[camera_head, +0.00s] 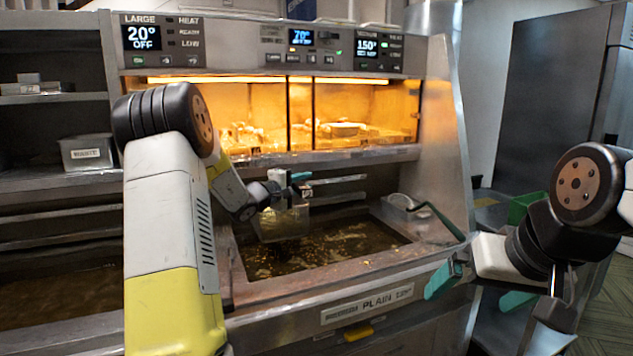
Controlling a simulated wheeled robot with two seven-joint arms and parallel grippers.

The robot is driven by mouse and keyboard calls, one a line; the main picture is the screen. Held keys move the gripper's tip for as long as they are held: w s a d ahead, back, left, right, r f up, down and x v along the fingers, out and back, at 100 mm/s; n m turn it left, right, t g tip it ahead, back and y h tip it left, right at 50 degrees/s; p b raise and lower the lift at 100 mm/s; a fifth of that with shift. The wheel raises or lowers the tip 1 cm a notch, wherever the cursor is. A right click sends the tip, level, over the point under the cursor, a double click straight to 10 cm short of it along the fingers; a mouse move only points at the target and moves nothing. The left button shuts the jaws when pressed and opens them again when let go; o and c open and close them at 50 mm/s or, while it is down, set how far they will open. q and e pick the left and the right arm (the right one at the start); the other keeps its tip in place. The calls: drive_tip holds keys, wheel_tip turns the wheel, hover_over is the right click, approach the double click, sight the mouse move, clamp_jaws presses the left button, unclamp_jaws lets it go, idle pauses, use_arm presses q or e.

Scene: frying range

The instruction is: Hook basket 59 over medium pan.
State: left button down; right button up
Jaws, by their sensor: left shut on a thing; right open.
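Basket 59 (283,224) is a wire mesh basket with a small number tag near its top, at the middle of the head view. My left gripper (287,188) is shut on it by the teal-marked handle end, at the back of the medium pan. The medium pan (345,246) is a sunken vat of dark oil with floating crumbs. The basket hangs over the pan's back left part; I cannot tell whether it touches the oil or the back rail (345,179). My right gripper (478,288) is open and empty, in front of the range at the right.
Another basket (398,203) with a dark green handle (438,220) is at the pan's right side. A lit warming cabinet (345,128) stands above the pan. A grey bin (87,153) sits on the left shelf.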

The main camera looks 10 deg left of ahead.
use_arm(q)
drive_tip(key=c, duration=1.2)
unclamp_jaws()
drive_tip(key=shift+f, duration=0.1)
drive_tip(key=shift+o, duration=0.2)
